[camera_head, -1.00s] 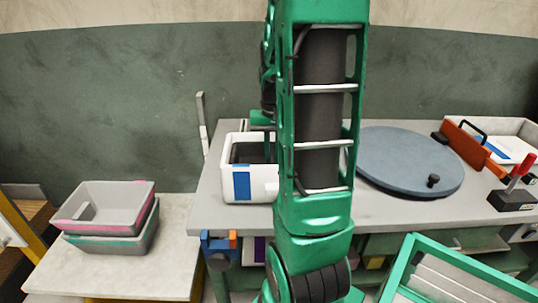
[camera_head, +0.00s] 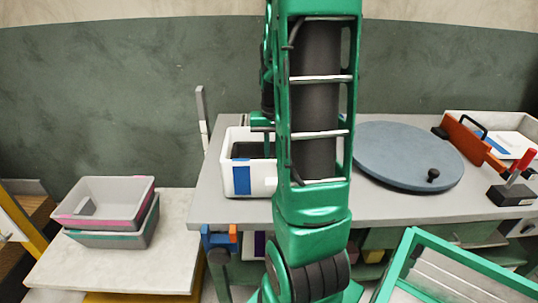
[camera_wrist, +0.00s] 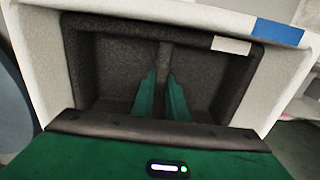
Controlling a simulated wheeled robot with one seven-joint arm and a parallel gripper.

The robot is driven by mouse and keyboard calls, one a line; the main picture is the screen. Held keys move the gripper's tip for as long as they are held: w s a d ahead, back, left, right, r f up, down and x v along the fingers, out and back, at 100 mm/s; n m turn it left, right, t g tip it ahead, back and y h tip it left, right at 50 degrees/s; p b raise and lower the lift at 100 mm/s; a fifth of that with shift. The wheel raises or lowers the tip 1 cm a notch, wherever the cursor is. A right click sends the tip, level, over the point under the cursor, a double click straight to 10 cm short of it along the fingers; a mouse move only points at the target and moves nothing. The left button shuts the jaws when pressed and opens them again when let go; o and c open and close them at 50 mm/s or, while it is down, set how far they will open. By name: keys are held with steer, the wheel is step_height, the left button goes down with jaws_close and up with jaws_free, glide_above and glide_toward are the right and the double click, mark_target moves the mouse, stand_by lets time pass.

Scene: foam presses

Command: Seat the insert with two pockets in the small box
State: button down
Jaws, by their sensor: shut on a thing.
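The small box (camera_head: 262,181) is white with a blue label and stands on the grey table, left of my arm. In the wrist view its white wall (camera_wrist: 288,82) surrounds the dark grey foam insert (camera_wrist: 110,48), which has two pockets side by side and a pale patch on its far rim. The insert lies within the box walls; whether it rests on the box floor I cannot tell. My gripper (camera_wrist: 162,82) has its green fingers on either side of the divider between the pockets, shut on it. In the head view my arm hides the gripper and the box's right part.
A round blue-grey disc (camera_head: 405,157) with a black knob lies right of my arm. An orange piece with a black handle (camera_head: 462,140), a white tray and a red-handled clamp (camera_head: 510,190) are farther right. Stacked grey bins (camera_head: 105,203) stand on the left table.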

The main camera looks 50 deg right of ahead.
mark_target(271, 155)
steer(key=shift+f, duration=0.4)
steer(key=c, duration=1.7)
jaws_free()
steer(key=shift+o, duration=0.2)
step_height(271, 155, up, 11)
steer(key=shift+f, duration=0.1)
steer(key=shift+a, duration=0.1)
steer(key=shift+n, duration=0.9)
steer(key=s+a, duration=0.2)
steer(key=a, duration=0.1)
steer(key=s+a, duration=0.2)
steer(key=a, duration=0.1)
steer(key=s+a, duration=0.2)
steer(key=a, duration=0.2)
steer(key=shift+s+a+f, duration=0.1)
steer(key=shift+s+f, duration=0.15)
steer(key=shift+f, duration=0.1)
steer(key=s+a+f+n, duration=0.1)
steer(key=s+a+f, duration=0.1)
steer(key=s+a, duration=0.4)
steer(key=shift+s+f+n, duration=0.3)
steer(key=shift+s+f, duration=0.1)
steer(key=shift+s, duration=0.1)
